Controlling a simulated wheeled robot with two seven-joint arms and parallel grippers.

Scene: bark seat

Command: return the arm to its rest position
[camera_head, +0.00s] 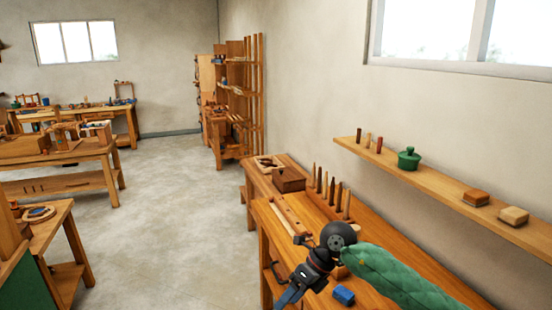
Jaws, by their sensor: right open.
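My right arm comes in from the lower right in a green quilted sleeve, with a dark round joint at its end. My right gripper (291,296) points down and to the left from that joint, near the front edge of the wooden workbench (420,272). It is open, and I see nothing held in it. Its tips are close to the bottom edge of the view. My left gripper is not in view.
A small blue object (344,295) lies on the bench near my right gripper. Several upright tools (331,190) stand in a rack behind. A wall shelf (440,184) holds a green pot (409,158) and blocks. The floor (165,235) at centre-left is clear.

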